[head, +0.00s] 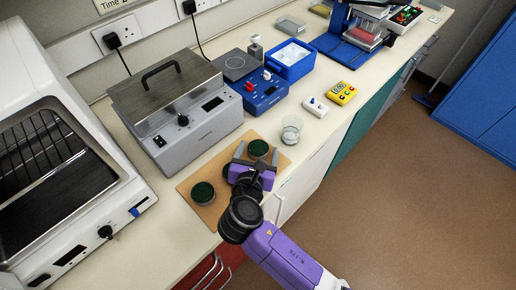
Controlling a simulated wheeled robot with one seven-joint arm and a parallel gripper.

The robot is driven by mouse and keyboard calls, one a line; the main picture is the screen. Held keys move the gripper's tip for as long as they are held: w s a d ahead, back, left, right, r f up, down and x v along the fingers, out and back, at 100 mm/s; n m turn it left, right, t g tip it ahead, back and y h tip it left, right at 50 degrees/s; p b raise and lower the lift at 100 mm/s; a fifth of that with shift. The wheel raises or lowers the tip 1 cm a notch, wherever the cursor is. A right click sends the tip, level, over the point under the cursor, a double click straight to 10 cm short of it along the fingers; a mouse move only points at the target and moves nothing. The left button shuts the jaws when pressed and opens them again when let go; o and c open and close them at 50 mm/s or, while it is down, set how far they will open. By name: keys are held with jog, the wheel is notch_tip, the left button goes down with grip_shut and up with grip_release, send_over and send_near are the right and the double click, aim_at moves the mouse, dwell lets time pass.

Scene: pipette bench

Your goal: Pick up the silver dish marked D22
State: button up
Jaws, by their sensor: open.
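Two small round dishes with dark green tops stand on a tan board (228,181) on the bench. The far dish (258,148) is near the board's far end; the near dish (203,193) is near its left end. No D22 mark can be read on either, and their sides are too small to tell if silver. My gripper (257,153) is open, low over the board, with its two grey fingers to the left and right of the far dish. I cannot tell whether the fingers touch it. The purple gripper body is just in front of that dish.
A grey lidded metal box (178,110) stands behind the board, and a white oven-like machine (60,165) is at the left. A clear glass beaker (291,130) stands right of the board. A blue device (260,91) is farther back. The bench's front edge is close to the board.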

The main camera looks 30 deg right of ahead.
jog(key=shift+w+d+f, duration=0.15)
jog(key=shift+w, duration=0.05)
jog(key=c, duration=1.4)
